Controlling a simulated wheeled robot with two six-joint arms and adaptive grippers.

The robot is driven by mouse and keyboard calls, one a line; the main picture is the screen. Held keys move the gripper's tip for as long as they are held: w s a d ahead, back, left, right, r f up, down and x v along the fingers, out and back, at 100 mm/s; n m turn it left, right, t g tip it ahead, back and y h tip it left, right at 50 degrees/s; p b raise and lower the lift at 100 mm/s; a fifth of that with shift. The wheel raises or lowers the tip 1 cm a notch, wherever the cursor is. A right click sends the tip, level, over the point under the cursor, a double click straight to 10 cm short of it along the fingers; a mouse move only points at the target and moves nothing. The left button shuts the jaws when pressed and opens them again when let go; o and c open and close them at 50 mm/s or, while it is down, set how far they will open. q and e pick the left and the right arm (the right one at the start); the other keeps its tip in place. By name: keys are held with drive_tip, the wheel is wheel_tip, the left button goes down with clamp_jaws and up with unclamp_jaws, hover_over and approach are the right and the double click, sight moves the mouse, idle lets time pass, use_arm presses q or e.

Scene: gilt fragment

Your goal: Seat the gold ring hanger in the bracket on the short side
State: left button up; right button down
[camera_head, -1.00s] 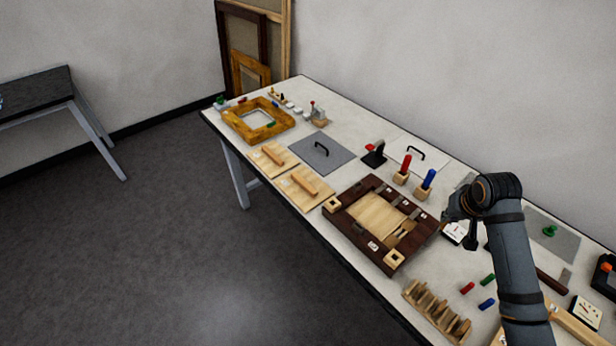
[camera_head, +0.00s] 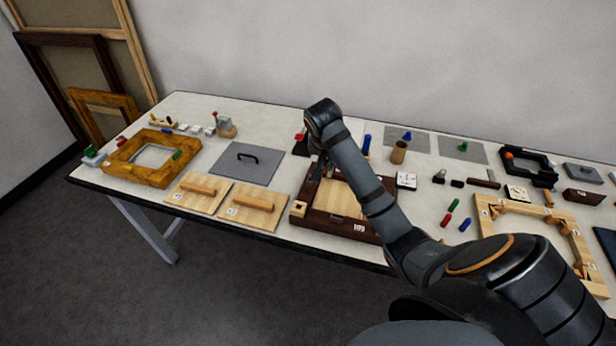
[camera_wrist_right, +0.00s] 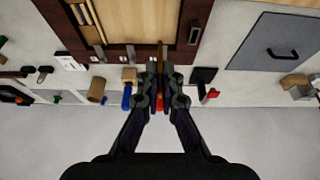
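My right gripper (camera_head: 322,168) is over the back left part of a dark brown frame (camera_head: 302,214) with a light wood panel inside. In the right wrist view, the gripper's fingertips (camera_wrist_right: 161,72) are close together beside the frame's dark edge (camera_wrist_right: 200,30). A thin brownish-gold strip (camera_wrist_right: 160,52) shows at and beyond the fingertips. I cannot tell whether it is the gold ring hanger, or whether it is held. I cannot single out the short-side bracket; the arm covers part of the frame. My left gripper is not in view.
An ornate gold-brown frame (camera_head: 130,175) lies far left. A grey plate with a black handle (camera_head: 247,157) and two wood floats (camera_head: 197,190) lie between the frames. A blue peg (camera_head: 366,145) stands behind. A pale wood frame (camera_head: 512,205) lies right.

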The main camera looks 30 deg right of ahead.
drive_tip(key=w+f, duration=0.1)
drive_tip(key=w, duration=0.1)
drive_tip(key=w+f+p, duration=0.1)
drive_tip(key=w+f, duration=0.3)
drive_tip(key=shift+w+a+f+p, duration=0.25)
drive_tip(key=shift+w+a+p, duration=0.05)
drive_tip(key=shift+w+a, duration=0.1)
drive_tip(key=shift+w+d+f, duration=0.1)
drive_tip(key=shift+f, duration=0.25)
drive_tip(key=shift+w+f, duration=0.25)
drive_tip(key=shift+a+f+p, duration=0.25)
drive_tip(key=shift+f+p, duration=0.6)
drive_tip(key=shift+f, duration=0.3)
drive_tip(key=shift+s+f, duration=0.25)
drive_tip(key=shift+f, duration=0.3)
drive_tip(key=c, duration=1.6)
unclamp_jaws()
drive_tip(key=shift+w+d+f, duration=0.15)
drive_tip(key=shift+w, duration=0.1)
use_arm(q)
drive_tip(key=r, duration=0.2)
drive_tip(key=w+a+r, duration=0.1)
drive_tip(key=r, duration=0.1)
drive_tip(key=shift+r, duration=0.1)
use_arm(e)
drive_tip(key=shift+o, duration=0.4)
drive_tip(key=shift+r, duration=0.25)
